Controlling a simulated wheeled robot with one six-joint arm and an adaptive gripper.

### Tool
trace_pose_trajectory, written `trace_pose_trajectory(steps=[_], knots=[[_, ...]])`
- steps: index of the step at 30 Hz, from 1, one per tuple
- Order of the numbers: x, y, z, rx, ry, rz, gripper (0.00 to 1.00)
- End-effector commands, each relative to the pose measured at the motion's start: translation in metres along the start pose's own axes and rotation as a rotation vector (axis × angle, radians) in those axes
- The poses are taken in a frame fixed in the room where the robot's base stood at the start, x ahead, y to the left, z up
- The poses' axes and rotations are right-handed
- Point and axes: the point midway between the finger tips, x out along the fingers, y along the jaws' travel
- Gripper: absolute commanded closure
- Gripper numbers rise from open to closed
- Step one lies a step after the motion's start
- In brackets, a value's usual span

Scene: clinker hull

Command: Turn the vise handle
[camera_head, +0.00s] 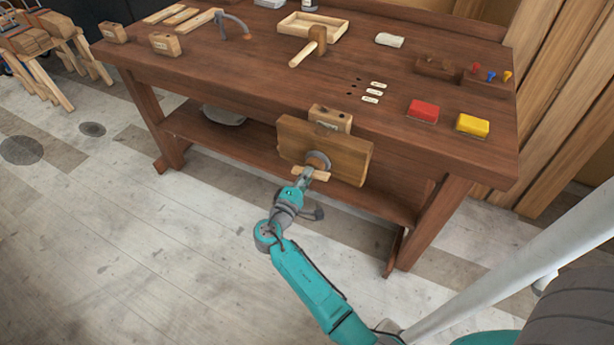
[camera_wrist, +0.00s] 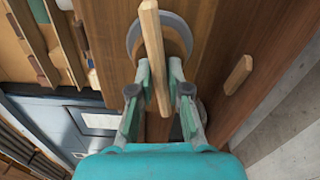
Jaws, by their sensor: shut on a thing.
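The vise handle (camera_head: 322,175) is a pale wooden bar across the front of the vise, roughly level in the head view. In the wrist view the handle (camera_wrist: 155,50) runs nearly upright in front of a round wooden hub with a grey ring (camera_wrist: 133,38). The brown wooden vise jaw (camera_head: 348,160) hangs at the bench's front edge. My gripper (camera_head: 305,180) is at the handle's middle, below the hub. In the wrist view my gripper (camera_wrist: 160,72) has one finger on each side of the bar and is shut on it. The exact finger contact is partly hidden.
The workbench (camera_head: 250,70) bears a mallet (camera_head: 316,42), a tray (camera_head: 312,24), a red block (camera_head: 423,111) and a yellow block (camera_head: 473,124). A lower shelf (camera_head: 240,140) lies behind the vise.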

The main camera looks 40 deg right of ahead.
Motion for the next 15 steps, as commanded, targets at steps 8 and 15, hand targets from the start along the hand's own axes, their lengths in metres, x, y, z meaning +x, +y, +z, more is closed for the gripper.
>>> trace_pose_trajectory(steps=[8,15], knots=[[-0.0013,-0.0005,-0.0002,0.088,0.002,-0.001,1.0],[-0.0014,-0.0004,-0.0004,0.09,0.002,-0.001,1.0]])
